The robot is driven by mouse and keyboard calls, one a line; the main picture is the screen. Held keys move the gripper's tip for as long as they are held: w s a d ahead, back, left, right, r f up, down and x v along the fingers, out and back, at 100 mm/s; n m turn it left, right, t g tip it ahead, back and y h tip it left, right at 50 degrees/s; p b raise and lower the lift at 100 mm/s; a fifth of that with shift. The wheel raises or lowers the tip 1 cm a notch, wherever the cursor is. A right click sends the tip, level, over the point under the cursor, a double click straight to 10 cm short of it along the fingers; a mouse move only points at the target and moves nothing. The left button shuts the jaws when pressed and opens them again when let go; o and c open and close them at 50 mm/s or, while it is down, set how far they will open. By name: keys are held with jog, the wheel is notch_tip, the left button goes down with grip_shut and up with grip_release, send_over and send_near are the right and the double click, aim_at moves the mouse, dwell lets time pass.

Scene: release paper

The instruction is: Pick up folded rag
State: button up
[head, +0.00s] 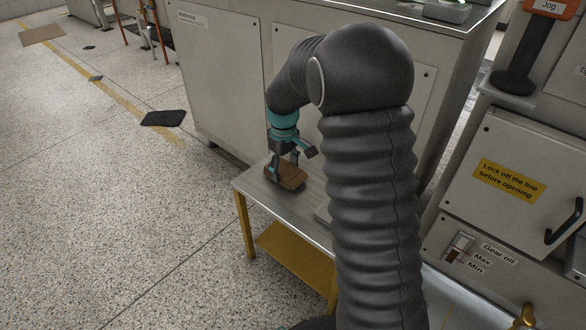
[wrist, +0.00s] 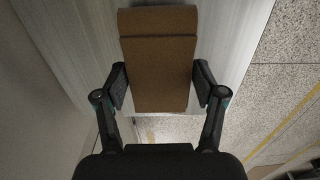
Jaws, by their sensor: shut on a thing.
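The folded rag (wrist: 158,70) is brown and flat, with a fold line near its far end in the wrist view. It also shows in the head view (head: 291,177), at the far end of a small metal-topped table. My gripper (wrist: 160,88) has a finger at each long side of the rag and is shut on it. In the head view my gripper (head: 284,170) points down at the rag. I cannot tell whether the rag touches the tabletop. Part of the rag's near side is hidden behind the fingers in the head view.
The table (head: 256,188) has yellow legs and a yellow lower shelf (head: 295,255). A grey cabinet (head: 225,85) stands close behind it. A panel with a yellow lock-off sign (head: 509,180) is at right. Dark mats (head: 163,118) lie on the open speckled floor at left.

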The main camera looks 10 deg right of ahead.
aim_at(288, 169)
jog(key=r, duration=0.4)
jog(key=shift+s+d, duration=0.15)
jog(key=shift+d, duration=0.25)
jog(key=s+d+r+p, duration=0.1)
jog(key=s+d+r, duration=0.4)
jog(key=d, duration=0.4)
jog(key=shift+s+d+r, duration=0.15)
jog(key=shift+d+r, duration=0.1)
jog(key=shift+r, duration=0.3)
